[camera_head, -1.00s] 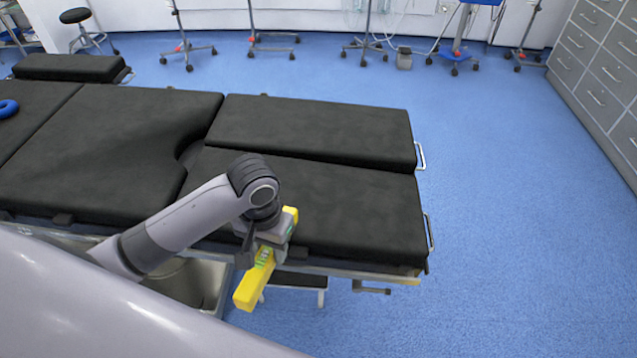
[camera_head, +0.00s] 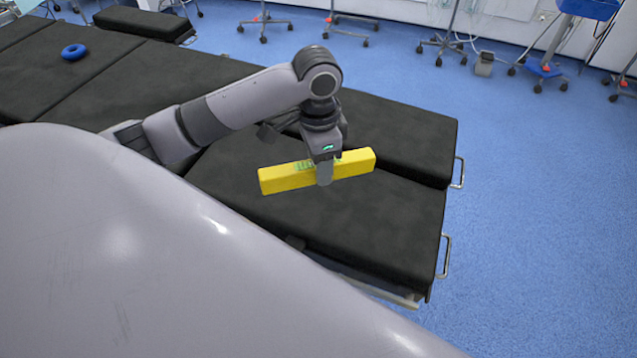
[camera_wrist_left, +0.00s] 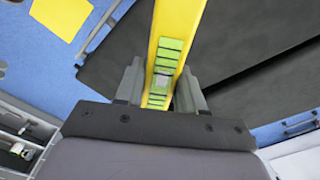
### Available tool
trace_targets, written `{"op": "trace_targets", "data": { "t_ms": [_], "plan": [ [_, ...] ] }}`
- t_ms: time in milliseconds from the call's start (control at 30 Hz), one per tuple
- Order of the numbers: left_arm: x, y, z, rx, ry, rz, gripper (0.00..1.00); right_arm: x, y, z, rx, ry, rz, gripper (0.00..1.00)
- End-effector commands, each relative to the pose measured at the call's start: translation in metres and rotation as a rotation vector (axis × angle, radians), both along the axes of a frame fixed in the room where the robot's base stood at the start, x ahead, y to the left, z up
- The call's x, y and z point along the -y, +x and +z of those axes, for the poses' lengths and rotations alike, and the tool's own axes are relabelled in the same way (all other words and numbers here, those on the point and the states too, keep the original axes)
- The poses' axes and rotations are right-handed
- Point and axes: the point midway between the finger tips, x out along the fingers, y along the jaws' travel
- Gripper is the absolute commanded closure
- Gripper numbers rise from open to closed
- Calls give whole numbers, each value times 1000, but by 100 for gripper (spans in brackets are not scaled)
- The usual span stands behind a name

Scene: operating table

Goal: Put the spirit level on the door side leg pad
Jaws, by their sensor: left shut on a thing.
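The yellow spirit level (camera_head: 355,164) with green vials is gripped near its middle by my left gripper (camera_head: 325,178). It hangs over the near leg pad (camera_head: 385,225), lying roughly crosswise and apparently above the surface; the exact gap is unclear. The black far leg pad (camera_head: 405,140) lies beside it, across a narrow gap. No door shows, so I cannot tell which pad is the door side one. In the left wrist view the level (camera_wrist_left: 180,25) runs between both fingers (camera_wrist_left: 160,85). My right gripper is not in view.
Metal side handles stick out at the pads' right ends, such as the near one (camera_head: 446,257). A blue ring (camera_head: 74,52) lies on the table's far left section. Wheeled stands (camera_head: 444,40) stand at the back. The blue floor (camera_head: 540,220) at right is clear.

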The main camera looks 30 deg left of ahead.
Motion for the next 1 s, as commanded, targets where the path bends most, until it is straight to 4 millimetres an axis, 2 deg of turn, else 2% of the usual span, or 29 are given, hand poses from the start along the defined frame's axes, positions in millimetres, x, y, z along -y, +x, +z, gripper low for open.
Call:
{"op": "trace_targets", "data": {
  "t_ms": [100, 300, 433, 567, 667, 733, 1000],
  "plan": [
    [-21, 17, 34, 16, -2, -198, 99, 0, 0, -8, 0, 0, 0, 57],
    [-46, 29, 84, 19, -16, -478, 99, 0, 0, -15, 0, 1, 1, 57],
    [-55, 31, 105, 19, -23, -591, 99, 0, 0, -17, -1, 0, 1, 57],
    [-60, 31, 114, 16, -28, -651, 99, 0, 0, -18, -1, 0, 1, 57],
    [-61, 31, 107, 13, -30, -665, 99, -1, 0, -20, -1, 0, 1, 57],
    [-61, 30, 92, 10, -30, -667, 99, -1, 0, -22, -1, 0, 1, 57],
    [-61, 30, 20, 11, -29, -665, 99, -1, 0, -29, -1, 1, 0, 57]
  ]
}}
